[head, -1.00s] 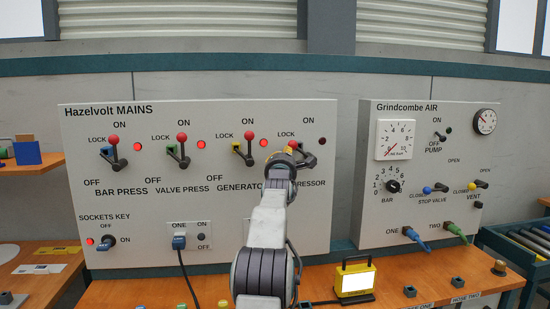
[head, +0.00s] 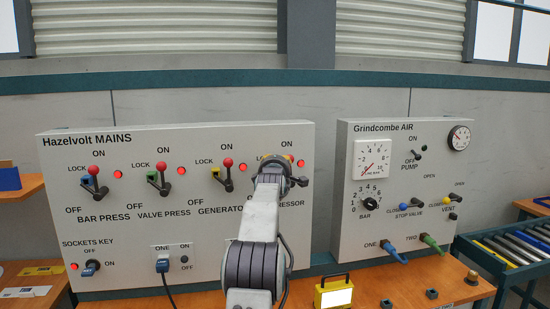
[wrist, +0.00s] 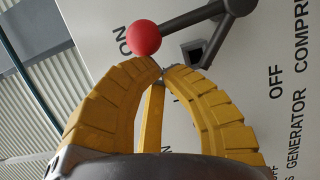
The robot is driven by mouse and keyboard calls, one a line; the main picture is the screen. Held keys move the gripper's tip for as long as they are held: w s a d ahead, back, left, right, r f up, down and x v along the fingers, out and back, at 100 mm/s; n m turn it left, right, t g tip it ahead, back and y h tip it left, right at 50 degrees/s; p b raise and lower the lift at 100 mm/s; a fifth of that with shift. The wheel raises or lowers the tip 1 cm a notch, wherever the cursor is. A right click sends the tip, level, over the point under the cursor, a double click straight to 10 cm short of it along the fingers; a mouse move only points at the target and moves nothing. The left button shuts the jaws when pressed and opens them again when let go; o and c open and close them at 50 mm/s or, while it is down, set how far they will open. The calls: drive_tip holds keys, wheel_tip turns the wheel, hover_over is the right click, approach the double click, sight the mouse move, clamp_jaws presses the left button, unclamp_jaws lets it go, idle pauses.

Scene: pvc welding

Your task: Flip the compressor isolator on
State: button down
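The compressor isolator is the rightmost lever on the Hazelvolt MAINS panel (head: 130,225). In the wrist view its red knob (wrist: 145,38) and dark grey lever arm (wrist: 195,18) show just beyond my fingertips, with the knob toward the ON lettering. My gripper (wrist: 162,70) has its yellow fingers drawn together at the tips, with nothing seen between them. It is close to the knob; contact cannot be told. In the head view my gripper (head: 270,160) hides most of this lever. The compressor lamp (head: 300,163) glows red.
Three other isolators, bar press (head: 94,170), valve press (head: 162,167) and generator (head: 228,163), stand left of my arm, each with a lit red lamp. The Grindcombe AIR panel (head: 335,230) is to the right. A yellow lamp (head: 333,293) sits on the bench below.

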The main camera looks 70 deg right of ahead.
drive_tip(key=shift+r+m+p, duration=0.25)
drive_tip(key=shift+m+p, duration=0.05)
drive_tip(key=shift+s+d+r, duration=0.1)
drive_tip(key=shift+s+d, duration=0.2)
idle(0.4)
